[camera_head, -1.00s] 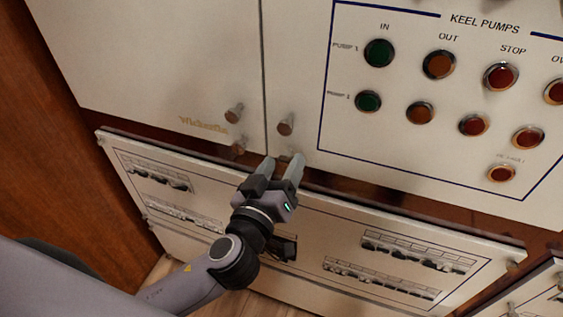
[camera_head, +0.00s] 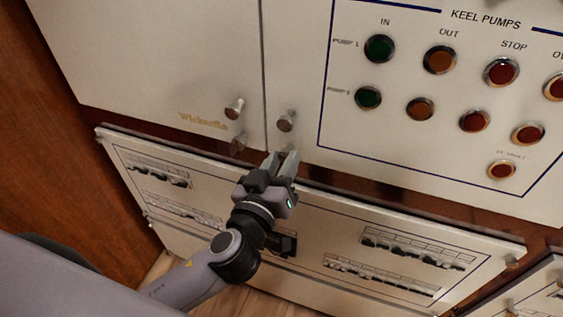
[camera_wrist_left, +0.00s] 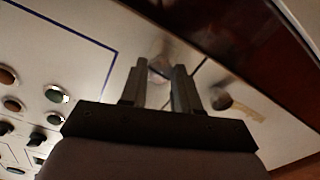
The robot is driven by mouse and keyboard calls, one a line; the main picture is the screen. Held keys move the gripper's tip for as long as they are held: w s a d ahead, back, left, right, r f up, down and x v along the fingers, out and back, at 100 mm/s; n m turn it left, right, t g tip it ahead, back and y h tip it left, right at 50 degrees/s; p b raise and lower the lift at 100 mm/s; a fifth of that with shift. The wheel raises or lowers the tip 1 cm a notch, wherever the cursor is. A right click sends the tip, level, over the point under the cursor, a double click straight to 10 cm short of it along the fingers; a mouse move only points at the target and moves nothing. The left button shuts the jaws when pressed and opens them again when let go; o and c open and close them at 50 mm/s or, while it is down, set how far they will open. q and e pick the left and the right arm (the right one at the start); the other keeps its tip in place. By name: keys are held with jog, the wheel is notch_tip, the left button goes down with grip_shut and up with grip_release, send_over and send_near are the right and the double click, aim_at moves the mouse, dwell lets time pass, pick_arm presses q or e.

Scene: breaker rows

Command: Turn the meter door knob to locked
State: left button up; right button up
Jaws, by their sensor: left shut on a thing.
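The right-hand cabinet door (camera_head: 300,60) carries a metal knob (camera_head: 286,121) near its lower left corner, which shows free of the fingers in the head view. My left gripper (camera_head: 284,162) is just below it at the door's bottom edge. The left gripper also shows in the wrist view (camera_wrist_left: 160,88). My right gripper is not in view.
Keel pump buttons and lamps (camera_head: 420,109) are to the right. A lower breaker panel (camera_head: 310,230) lies behind my wrist. A wooden wall (camera_head: 60,150) stands at left.

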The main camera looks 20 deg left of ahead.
pick_arm(q)
jog(key=m, duration=0.7)
jog(key=shift+r+m+p, duration=0.1)
jog(key=shift+m+p, duration=0.25)
jog(key=shift+m, duration=0.05)
jog(key=m+p, duration=0.1)
jog(key=m, duration=0.3)
jog(key=m+p, duration=0.1)
jog(key=m, duration=0.3)
jog(key=shift+m, duration=0.3)
jog(key=o, duration=1.1)
jog(key=shift+c, duration=0.2)
